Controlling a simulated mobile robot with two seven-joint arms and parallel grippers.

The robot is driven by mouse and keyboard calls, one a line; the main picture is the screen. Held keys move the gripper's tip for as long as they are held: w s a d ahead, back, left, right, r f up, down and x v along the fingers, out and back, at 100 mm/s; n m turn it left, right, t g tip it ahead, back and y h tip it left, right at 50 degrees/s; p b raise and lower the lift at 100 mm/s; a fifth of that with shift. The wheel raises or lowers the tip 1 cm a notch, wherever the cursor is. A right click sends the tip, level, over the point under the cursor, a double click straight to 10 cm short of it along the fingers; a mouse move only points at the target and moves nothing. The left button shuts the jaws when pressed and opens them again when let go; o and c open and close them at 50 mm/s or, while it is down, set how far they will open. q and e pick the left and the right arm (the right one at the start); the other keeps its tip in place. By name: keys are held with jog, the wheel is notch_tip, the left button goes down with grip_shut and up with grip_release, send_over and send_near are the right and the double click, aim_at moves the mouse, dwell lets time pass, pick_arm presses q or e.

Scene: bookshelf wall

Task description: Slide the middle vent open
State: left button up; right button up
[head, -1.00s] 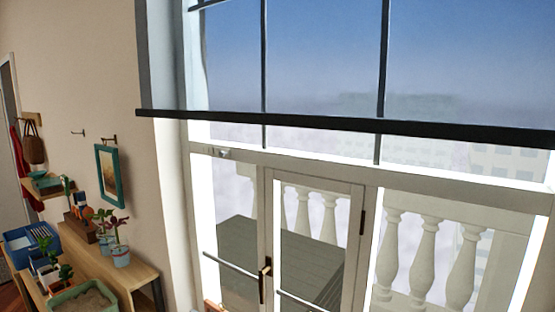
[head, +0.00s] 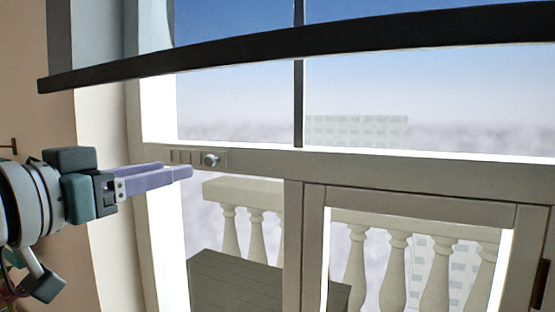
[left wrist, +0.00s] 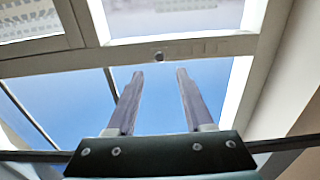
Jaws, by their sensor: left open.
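A slim vent strip (head: 184,156) with a few slots and a round knob (head: 210,160) at its right end sits on the pale window crossbar. My left gripper (head: 177,171) comes in from the left, its two purple fingers open and empty. Its tips appear just left of and slightly below the knob in the head view. In the left wrist view the knob (left wrist: 158,57) lies ahead, beyond the gap between the fingertips (left wrist: 160,75). The slots (left wrist: 205,48) are to its right there. Contact with the vent is not visible. My right gripper is not in view.
A dark horizontal bar (head: 300,48) crosses in front of the upper window, above the gripper. The window reveal (head: 110,180) and wall stand close on the left. Below the crossbar is a framed glass door (head: 312,250), with a balcony balustrade (head: 395,265) outside.

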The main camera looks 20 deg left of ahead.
aim_at(207, 162)
pick_arm(q)
jog(key=w, duration=0.2)
jog(key=w+p, duration=0.1)
jog(key=w, duration=0.1)
jog(key=w+d+p, duration=0.1)
jog(key=w, duration=0.1)
jog(key=shift+w+r, duration=0.1)
jog(key=shift+w, duration=0.6)
grip_shut()
dwell(0.8)
